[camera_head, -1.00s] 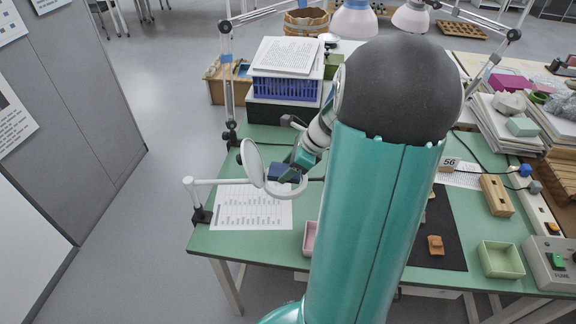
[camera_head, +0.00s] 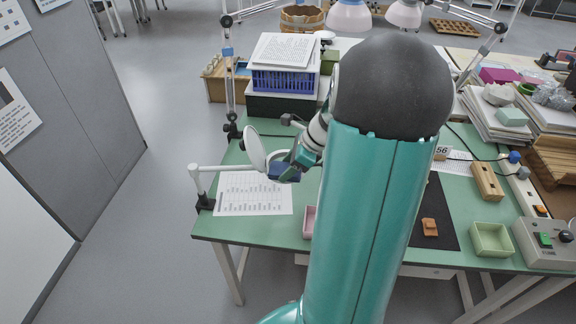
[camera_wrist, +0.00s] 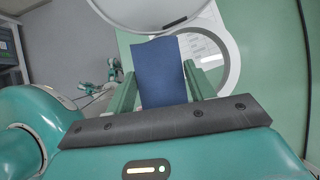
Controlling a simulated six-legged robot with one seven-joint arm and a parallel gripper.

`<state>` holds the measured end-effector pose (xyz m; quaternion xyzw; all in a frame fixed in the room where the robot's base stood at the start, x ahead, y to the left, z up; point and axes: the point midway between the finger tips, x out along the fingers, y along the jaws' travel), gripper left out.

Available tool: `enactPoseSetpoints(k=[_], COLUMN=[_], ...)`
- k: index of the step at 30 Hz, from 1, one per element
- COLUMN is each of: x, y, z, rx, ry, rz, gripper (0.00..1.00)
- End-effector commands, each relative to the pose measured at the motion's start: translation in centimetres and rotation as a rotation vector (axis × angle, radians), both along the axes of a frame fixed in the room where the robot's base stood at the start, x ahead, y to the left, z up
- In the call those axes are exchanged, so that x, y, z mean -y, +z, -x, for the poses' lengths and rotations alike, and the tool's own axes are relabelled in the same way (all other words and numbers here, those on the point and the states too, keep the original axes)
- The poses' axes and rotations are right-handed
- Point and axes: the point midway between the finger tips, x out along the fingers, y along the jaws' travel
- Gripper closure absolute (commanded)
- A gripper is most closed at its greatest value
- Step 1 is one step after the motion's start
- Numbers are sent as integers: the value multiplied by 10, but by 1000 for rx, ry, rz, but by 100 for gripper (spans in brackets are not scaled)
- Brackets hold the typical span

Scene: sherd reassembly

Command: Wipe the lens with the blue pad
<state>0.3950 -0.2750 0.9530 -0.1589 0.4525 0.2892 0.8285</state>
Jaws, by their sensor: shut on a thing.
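The magnifier stands at the left of the green bench, with a pale upright disc (camera_head: 255,147) and a flat white ring (camera_wrist: 233,62). The paper shows through the ring, which looks like the lens; in the head view my gripper mostly hides it. My gripper (camera_head: 290,165) is shut on the blue pad (camera_head: 282,173). In the wrist view the pad (camera_wrist: 162,72) stands between both green fingers, overlapping the ring's left part, just below the disc's edge (camera_wrist: 150,18). I cannot tell whether pad and lens touch.
The magnifier's white arm and post (camera_head: 200,180) stand at the bench's left edge. A printed sheet (camera_head: 250,195) lies beneath. A blue crate (camera_head: 285,80) with papers stands behind. A pink tray (camera_head: 309,220) is in front, partly hidden by my arm.

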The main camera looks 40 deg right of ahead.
Motion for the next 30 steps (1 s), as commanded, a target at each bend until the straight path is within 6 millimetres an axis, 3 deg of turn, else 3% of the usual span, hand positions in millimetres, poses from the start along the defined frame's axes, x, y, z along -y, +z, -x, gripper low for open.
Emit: enactPoseSetpoints(k=[4,7,30], x=[1,2,2], y=[2,23,80], z=[-1,-1,3], rx=[0,1,0], ry=[3,4,15], rz=[0,3,2], gripper=[68,68,68])
